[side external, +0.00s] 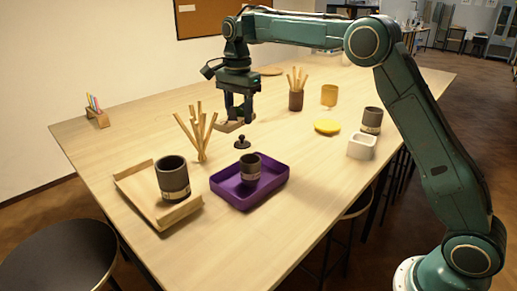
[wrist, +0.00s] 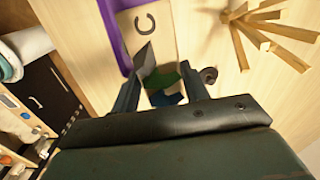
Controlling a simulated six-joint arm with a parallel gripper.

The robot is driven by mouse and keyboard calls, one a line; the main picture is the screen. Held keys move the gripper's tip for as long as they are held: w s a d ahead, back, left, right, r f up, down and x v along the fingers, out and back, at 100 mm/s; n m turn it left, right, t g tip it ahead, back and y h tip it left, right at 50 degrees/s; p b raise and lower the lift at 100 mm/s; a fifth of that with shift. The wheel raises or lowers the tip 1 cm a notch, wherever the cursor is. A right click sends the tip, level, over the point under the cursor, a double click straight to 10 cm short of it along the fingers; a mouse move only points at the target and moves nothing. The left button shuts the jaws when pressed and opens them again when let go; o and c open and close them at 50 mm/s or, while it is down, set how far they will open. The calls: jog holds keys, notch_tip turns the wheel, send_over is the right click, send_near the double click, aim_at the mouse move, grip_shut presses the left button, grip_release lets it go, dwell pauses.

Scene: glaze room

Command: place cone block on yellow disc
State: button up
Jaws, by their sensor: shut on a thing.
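The cone block (side external: 230,126) is a pale tan slab under the fingers of my gripper (side external: 239,116) in the side external view. In the wrist view the slab (wrist: 146,22) bears a dark letter C, with grey, green and blue pieces at its near end between my fingers (wrist: 163,76). My gripper is shut on it; the fingers partly hide it. It appears to be held above the table, though its height is hard to tell. The yellow disc (side external: 327,127) lies flat on the table to the right, apart from my gripper, with nothing on it.
A purple tray (side external: 275,188) holds a dark cup (side external: 250,169). A small black knobbed thing (side external: 241,143) stands below my gripper, near a spread of wooden sticks (side external: 197,132). A white box (side external: 362,146) and dark cup (side external: 372,119) stand right of the disc.

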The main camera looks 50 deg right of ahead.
jog(key=w+d+f+m, duration=0.15)
jog(key=d+m, duration=0.35)
jog(key=d, duration=0.6)
jog(key=m, duration=1.4)
send_over(333, 131)
jog(key=shift+f, duration=4.95)
jog(key=shift+s+f, duration=0.1)
jog(key=shift+f, duration=0.05)
jog(key=shift+f, duration=1.65)
jog(key=shift+f, duration=0.1)
jog(key=o, duration=1)
jog(key=shift+o, duration=0.2)
